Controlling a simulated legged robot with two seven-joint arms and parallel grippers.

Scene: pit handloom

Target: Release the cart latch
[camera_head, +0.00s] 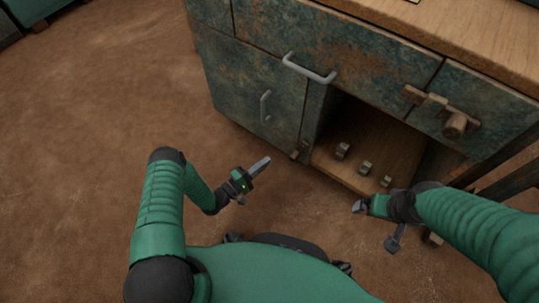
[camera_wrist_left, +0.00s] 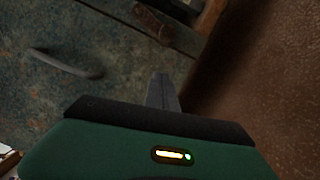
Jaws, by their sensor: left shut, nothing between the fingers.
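The cart (camera_head: 245,70) is a worn teal cabinet with rust patches and a wooden top. A rusty brown latch (camera_head: 436,108) with a round knob sits on its front at the upper right. My right gripper (camera_head: 359,207) is below the compartment, too small to read.
A grey handle (camera_head: 308,69) is on the drawer and another (camera_head: 265,106) on the left door. The brown floor (camera_head: 90,110) is clear at the left. A dark wooden frame (camera_head: 510,183) stands at the right.

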